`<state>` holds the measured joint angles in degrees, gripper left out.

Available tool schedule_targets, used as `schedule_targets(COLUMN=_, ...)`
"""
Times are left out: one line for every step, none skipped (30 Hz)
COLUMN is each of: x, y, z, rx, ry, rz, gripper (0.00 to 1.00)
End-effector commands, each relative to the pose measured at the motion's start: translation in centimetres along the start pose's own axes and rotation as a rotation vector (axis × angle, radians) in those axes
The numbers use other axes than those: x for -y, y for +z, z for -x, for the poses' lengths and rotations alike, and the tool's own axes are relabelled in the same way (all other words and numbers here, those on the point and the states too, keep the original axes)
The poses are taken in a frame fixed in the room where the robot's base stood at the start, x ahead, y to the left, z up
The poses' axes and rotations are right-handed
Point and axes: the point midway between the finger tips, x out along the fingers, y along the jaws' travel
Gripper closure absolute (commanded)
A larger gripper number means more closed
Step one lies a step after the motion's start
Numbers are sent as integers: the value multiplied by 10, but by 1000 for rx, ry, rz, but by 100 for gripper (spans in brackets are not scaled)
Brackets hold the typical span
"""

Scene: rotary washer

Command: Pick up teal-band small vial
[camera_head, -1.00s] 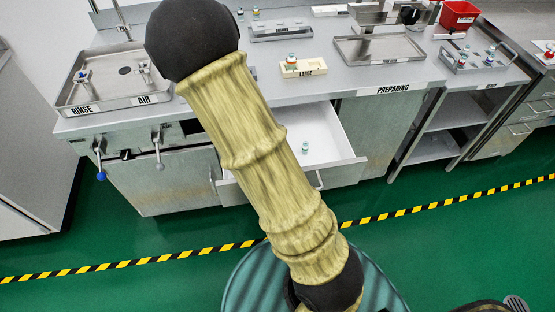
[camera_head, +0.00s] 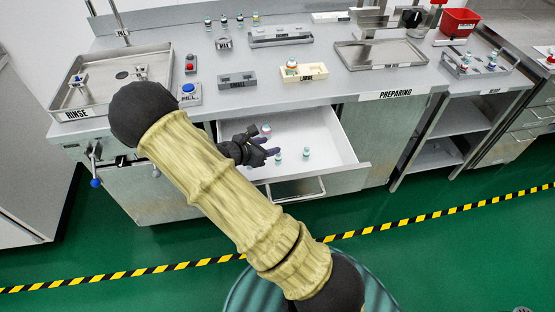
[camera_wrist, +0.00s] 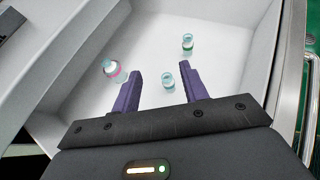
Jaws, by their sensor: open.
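A small clear vial with a teal band (camera_wrist: 168,83) stands in the open white drawer (camera_head: 335,135). In the wrist view it shows between the two purple fingers of my gripper (camera_wrist: 163,74), nearer the right finger. In the head view the vial (camera_head: 278,158) is just beyond the fingertips of my gripper (camera_head: 273,147). My gripper is open and empty, and contact with the vial cannot be seen. A vial with a green band (camera_wrist: 187,44) stands farther off, and a larger vial with a pink band (camera_wrist: 115,70) is to the left.
The drawer walls and front (camera_head: 325,190) surround my gripper.

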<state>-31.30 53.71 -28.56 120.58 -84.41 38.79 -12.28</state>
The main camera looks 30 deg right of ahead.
Motion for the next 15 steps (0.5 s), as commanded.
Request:
schedule_targets(x=0, y=-10, z=-6, rx=1, ry=-1, rz=5, gripper=56)
schedule_targets(x=0, y=-14, z=-8, rx=1, ry=-1, rz=4, gripper=56)
schedule_targets(x=0, y=-21, z=-11, rx=1, ry=-2, rz=5, gripper=56)
schedule_targets(x=1, y=-25, z=-14, rx=0, ry=-2, rz=4, gripper=56)
schedule_targets(x=0, y=-30, z=-16, rx=0, ry=-2, rz=3, gripper=56)
schedule_targets(x=1, y=-35, z=-20, rx=0, ry=-3, rz=3, gripper=56)
schedule_targets(x=1, y=-39, z=-24, rx=0, ry=-5, rz=1, gripper=56)
schedule_targets(x=2, y=-44, z=-27, rx=0, ry=-7, rz=1, gripper=56)
schedule_targets(x=3, y=-43, z=-34, rx=1, ry=-11, rz=-4, gripper=56)
schedule_targets(x=4, y=-42, z=-39, rx=0, ry=-12, rz=-5, gripper=56)
schedule_targets(x=4, y=-42, z=-44, rx=0, ry=-12, rz=-6, gripper=56)
schedule_targets(x=3, y=-41, z=-48, rx=0, ry=-12, rz=-7, gripper=56)
schedule_targets(x=3, y=-41, z=-50, rx=0, ry=-10, rz=-6, gripper=56)
schedule_targets(x=3, y=-42, z=-51, rx=0, ry=-9, rz=-6, gripper=56)
schedule_targets(x=2, y=-42, z=-52, rx=0, ry=-8, rz=-5, gripper=56)
